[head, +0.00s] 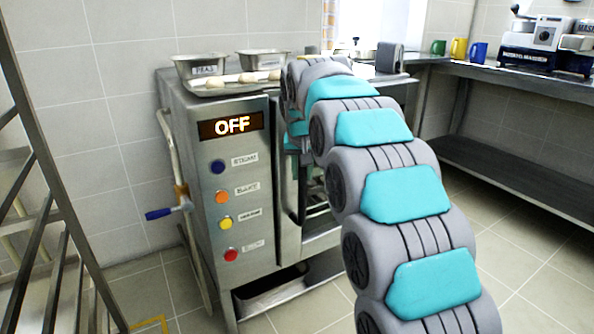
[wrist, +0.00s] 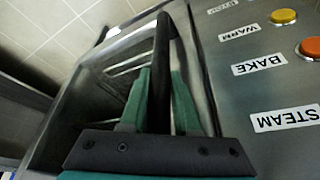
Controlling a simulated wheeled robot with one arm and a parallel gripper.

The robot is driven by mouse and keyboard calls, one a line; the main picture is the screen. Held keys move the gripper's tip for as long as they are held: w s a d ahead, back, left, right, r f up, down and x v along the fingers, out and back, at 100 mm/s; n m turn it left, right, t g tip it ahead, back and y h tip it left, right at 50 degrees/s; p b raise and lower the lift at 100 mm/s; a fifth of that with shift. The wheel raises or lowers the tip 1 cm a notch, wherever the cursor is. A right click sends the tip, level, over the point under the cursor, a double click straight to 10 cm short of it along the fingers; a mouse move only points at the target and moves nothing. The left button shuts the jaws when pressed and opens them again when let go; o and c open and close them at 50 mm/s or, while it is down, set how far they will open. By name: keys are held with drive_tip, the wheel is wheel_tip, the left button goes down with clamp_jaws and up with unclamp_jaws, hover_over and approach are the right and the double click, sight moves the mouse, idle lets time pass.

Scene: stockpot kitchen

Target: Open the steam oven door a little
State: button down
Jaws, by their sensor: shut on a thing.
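The steel steam oven (head: 240,150) stands against the tiled wall, with a lit OFF display on its front panel. Its door (wrist: 110,75), with a dark window, shows in the wrist view; much of it is hidden behind my arm in the head view. The dark door handle (wrist: 164,30) is a long bar running up the wrist view. My gripper (wrist: 160,75) has its two green fingers on either side of this bar, shut on it. Wire racks show through the door area. I cannot tell whether the door stands ajar.
A tray of pale buns (head: 240,84) and two steel pans (head: 200,67) sit on top of the oven. A metal rack (head: 45,230) stands at the left. A counter (head: 520,82) with mugs and a machine is at the right. The floor (head: 520,270) there is clear.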

drive_tip(key=s+d+n+y, duration=0.1)
drive_tip(key=s+d+n, duration=0.1)
drive_tip(key=s+d, duration=0.35)
drive_tip(key=s+d+n+b, duration=0.1)
drive_tip(key=s+d+n, duration=0.1)
drive_tip(key=d, duration=0.7)
drive_tip(key=s+d+n+y, duration=0.1)
drive_tip(key=s+d, duration=0.3)
drive_tip(key=d, duration=0.3)
drive_tip(key=s+d+p, duration=0.1)
drive_tip(key=d+p, duration=0.1)
drive_tip(key=d, duration=2)
drive_tip(key=shift+d+n, duration=0.35)
drive_tip(key=shift+n, duration=0.05)
drive_tip(key=shift+s, duration=0.1)
drive_tip(key=c, duration=0.7)
unclamp_jaws()
drive_tip(key=shift+o, duration=0.2)
drive_tip(key=shift+r, duration=0.1)
